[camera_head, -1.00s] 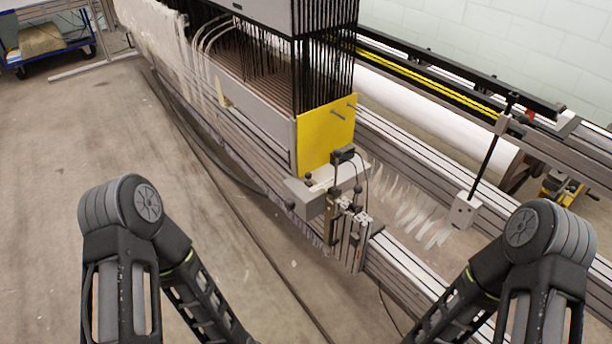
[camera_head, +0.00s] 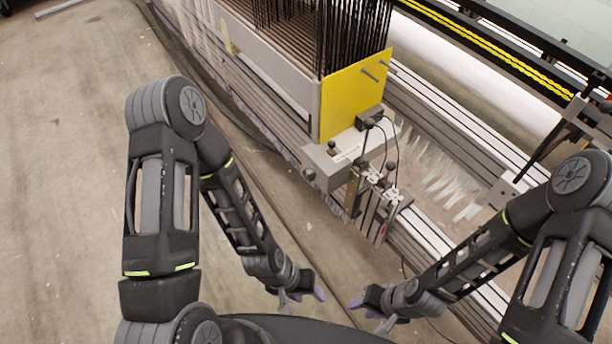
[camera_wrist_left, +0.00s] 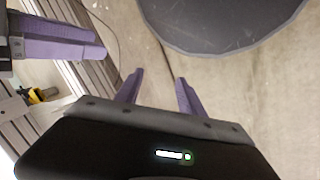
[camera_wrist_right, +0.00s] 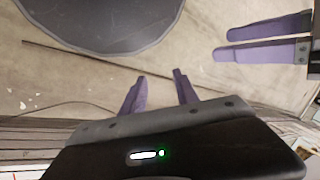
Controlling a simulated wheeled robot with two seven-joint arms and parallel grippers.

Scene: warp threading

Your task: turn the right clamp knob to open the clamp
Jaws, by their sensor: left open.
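A grey clamp unit (camera_head: 340,165) sits at the end of the loom beam below the yellow end plate. Several small black ball knobs show on and around it, including an upper one (camera_head: 369,123) and a right one (camera_head: 390,167). I cannot tell for certain which is the right clamp knob, or whether the clamp is open. My left gripper (camera_head: 303,298) is open and empty, low in the head view, below the clamp unit. My right gripper (camera_head: 370,312) is to its right, also open and empty. Neither touches the clamp. Both wrist views show spread purple fingers.
The yellow plate (camera_head: 353,95) with two protruding pins stands behind the clamp unit. Black cables hang beside the unit. Metal rails (camera_head: 425,245) run past it towards the lower right. White threads (camera_head: 450,180) lie right of it. Open floor (camera_head: 60,180) lies to the left.

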